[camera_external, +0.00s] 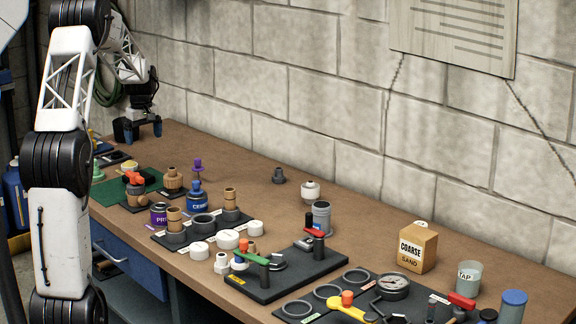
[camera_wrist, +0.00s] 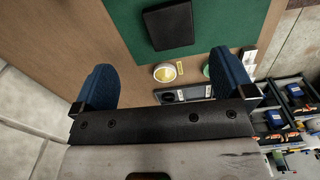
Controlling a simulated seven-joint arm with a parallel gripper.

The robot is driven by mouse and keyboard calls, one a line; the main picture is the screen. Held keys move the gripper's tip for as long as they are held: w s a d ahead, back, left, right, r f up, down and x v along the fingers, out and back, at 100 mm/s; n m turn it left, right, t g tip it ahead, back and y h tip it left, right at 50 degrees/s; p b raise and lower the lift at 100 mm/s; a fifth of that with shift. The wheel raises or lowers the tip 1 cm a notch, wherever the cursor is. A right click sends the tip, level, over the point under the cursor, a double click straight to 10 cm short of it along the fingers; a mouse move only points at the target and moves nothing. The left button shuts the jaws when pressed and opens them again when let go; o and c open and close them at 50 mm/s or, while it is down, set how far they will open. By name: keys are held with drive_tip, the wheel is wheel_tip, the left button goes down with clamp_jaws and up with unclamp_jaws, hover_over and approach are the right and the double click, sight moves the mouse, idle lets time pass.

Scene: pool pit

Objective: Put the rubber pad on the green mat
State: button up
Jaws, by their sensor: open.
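The green mat (camera_wrist: 224,33) lies flat on the bench at the top of the wrist view. It shows at the left end of the bench in the external view (camera_external: 93,194). A flat dark square, which looks like the rubber pad (camera_wrist: 168,25), lies over the mat in the wrist view. My gripper (camera_external: 139,130) is high above the far left end of the bench. Its blue fingers (camera_wrist: 162,65) are wide apart with nothing held between them.
Brown fittings (camera_external: 173,180), a blue can (camera_external: 197,195) and several boards of fittings stand to the right. The wall (camera_external: 300,70) runs behind.

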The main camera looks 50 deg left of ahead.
drive_tip(key=s+d+r+m, duration=0.2)
drive_tip(key=d+r+m, duration=0.15)
drive_tip(key=d, duration=0.95)
drive_tip(key=s+d+r+m+t, duration=0.15)
drive_tip(key=d+r, duration=0.35)
drive_tip(key=d, duration=0.7)
drive_tip(key=s+d+r+m, duration=0.3)
drive_tip(key=d+r, duration=0.2)
drive_tip(key=d, duration=0.8)
drive_tip(key=s+d+f+m, duration=0.1)
drive_tip(key=s+d+m, duration=0.3)
drive_tip(key=s+d, duration=0.7)
drive_tip(key=s+d+f+m, duration=0.2)
drive_tip(key=s+d+m, duration=0.3)
drive_tip(key=s+d, duration=0.6)
drive_tip(key=s+t, duration=0.1)
drive_tip(key=s, duration=0.1)
drive_tip(key=shift+s+d+f, duration=0.25)
drive_tip(key=shift+s+d, duration=0.15)
